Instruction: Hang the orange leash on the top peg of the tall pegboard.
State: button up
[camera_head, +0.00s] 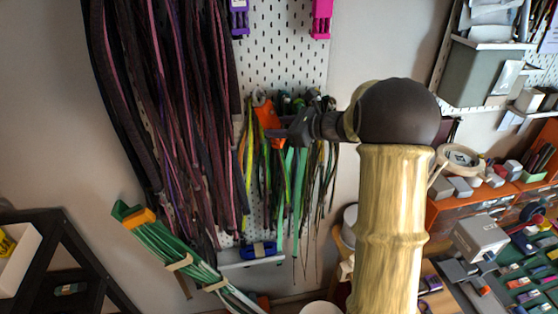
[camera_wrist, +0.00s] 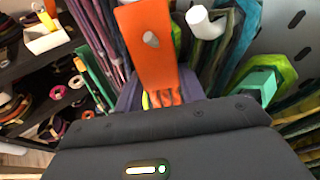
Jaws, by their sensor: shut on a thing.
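The orange leash (camera_head: 265,112) is at my gripper (camera_head: 276,133), in front of the tall pegboard (camera_head: 285,55). In the wrist view its flat orange end (camera_wrist: 143,62) stands up from between the fingers, with a grey round spot near its middle. I cannot tell whether that spot is a hole or a peg tip. My gripper is shut on the leash just below this flat end. A white peg (camera_wrist: 205,22) sticks out just right of the leash in the wrist view, apart from it. The leash's lower part is hidden by the gripper body.
Green and yellow cords (camera_head: 296,185) hang close behind and below my gripper. Dark and purple straps (camera_head: 165,100) hang thickly on the left. Purple (camera_head: 239,18) and pink (camera_head: 321,18) holders are higher on the board. A cluttered workbench (camera_head: 490,215) stands at right.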

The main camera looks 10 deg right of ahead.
jog(key=s+d+r+m+t+h, duration=0.1)
jog(key=s+r+m+t+h, duration=0.1)
jog(key=r, duration=0.8)
jog(key=s+d+r+m+t+h+p, duration=0.1)
jog(key=s+r+m+t+h, duration=0.1)
jog(key=r, duration=0.8)
jog(key=s+d+r+m+t+h, duration=0.1)
jog(key=s+r+m+t+h, duration=0.1)
jog(key=r, duration=0.8)
jog(key=shift+s+d+m+t+h+p, duration=0.15)
jog(key=shift+s+m+t+h+p, duration=0.25)
jog(key=shift+t, duration=0.5)
jog(key=shift+r, duration=0.1)
jog(key=shift+w+f+p, duration=0.2)
jog(key=shift+w+f, duration=0.1)
jog(key=shift+w, duration=1.4)
jog(key=shift+w+f+p, duration=0.2)
jog(key=shift+w+f, duration=0.05)
jog(key=shift+w, duration=1.4)
jog(key=shift+w+f+p, duration=0.2)
jog(key=shift+w+f, duration=0.1)
jog(key=shift+w, duration=1.4)
jog(key=o, duration=1.2)
jog(key=shift+c, duration=0.2)
